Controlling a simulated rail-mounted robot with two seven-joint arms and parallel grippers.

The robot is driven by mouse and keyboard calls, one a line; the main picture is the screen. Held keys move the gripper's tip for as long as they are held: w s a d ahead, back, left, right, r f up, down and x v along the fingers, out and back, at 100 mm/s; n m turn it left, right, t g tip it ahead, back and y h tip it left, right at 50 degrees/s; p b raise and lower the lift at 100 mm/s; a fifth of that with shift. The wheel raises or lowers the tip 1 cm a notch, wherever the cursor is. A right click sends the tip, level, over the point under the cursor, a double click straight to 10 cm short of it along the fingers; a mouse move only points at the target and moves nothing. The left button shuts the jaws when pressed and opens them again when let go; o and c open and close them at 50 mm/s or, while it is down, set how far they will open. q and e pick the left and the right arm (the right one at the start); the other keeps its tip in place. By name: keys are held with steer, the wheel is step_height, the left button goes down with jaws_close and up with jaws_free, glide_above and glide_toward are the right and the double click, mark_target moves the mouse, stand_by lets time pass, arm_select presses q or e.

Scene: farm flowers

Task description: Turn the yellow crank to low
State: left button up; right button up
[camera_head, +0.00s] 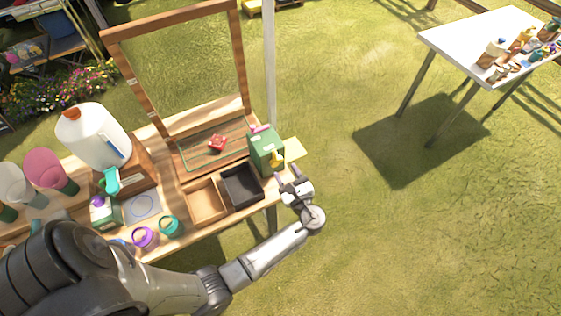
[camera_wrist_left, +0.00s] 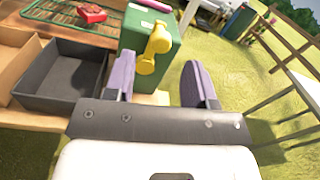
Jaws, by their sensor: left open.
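The yellow crank (camera_head: 277,158) is on the front face of a green box (camera_head: 262,142) at the right end of the wooden table. My left gripper (camera_head: 290,178) is just in front of and a little right of the box. In the left wrist view its two purple-padded fingers (camera_wrist_left: 157,82) are apart with nothing between them. The crank lies beyond the left finger and appears untouched. My right gripper is not in view.
A black tray (camera_head: 241,200) and a tan tray (camera_head: 207,216) sit left of the box. Behind them stand a red object (camera_head: 217,143) and an upright wooden frame (camera_head: 153,97). Open grass lies to the right, with a white table (camera_head: 455,45) farther off.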

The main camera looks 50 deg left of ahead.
arm_select(q)
steer(key=v, duration=0.6)
steer(key=shift+d, duration=0.25)
stand_by(0.3)
